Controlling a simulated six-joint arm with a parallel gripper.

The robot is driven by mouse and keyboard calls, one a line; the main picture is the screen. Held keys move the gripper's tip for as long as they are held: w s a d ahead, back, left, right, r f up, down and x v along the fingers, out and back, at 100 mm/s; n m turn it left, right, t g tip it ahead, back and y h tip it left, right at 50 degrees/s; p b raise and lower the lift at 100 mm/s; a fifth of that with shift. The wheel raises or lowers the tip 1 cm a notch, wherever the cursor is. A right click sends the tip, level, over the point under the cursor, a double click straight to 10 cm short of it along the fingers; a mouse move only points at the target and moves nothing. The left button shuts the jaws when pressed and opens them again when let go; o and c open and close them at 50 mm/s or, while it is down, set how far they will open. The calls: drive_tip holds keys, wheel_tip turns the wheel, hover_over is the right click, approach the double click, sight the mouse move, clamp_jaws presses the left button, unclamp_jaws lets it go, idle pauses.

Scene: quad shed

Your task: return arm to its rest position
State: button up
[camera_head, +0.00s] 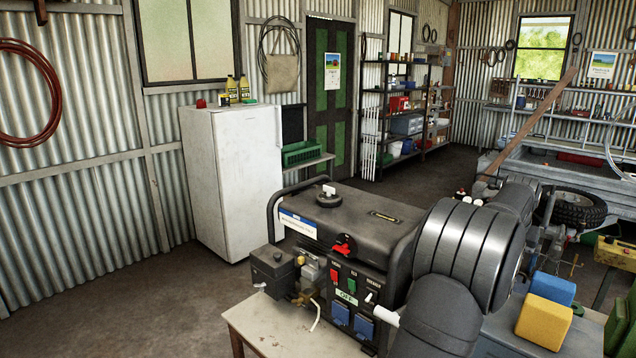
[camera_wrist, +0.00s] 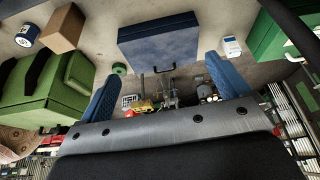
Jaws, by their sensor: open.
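My gripper (camera_wrist: 160,70) shows in the wrist view as two blue fingers, spread well apart at left and right, with nothing held between them. The fingers cannot be made out in the head view. There, my dark grey arm (camera_head: 468,245) stands in the right half, in front of the right end of a generator (camera_head: 345,235) and hiding part of it. I cannot tell whether the arm and generator touch.
The generator sits on a pale table (camera_head: 262,325). A blue block (camera_head: 553,288) and a yellow block (camera_head: 543,323) are right of my arm.

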drive_tip(key=w+a+f, duration=0.2)
drive_tip(key=w+f, duration=0.3)
drive_tip(key=f, duration=0.6)
drive_tip(key=shift+w+a, duration=0.15)
drive_tip(key=shift+w, duration=0.05)
drive_tip(key=shift+o, duration=0.8)
drive_tip(key=shift+r, duration=0.1)
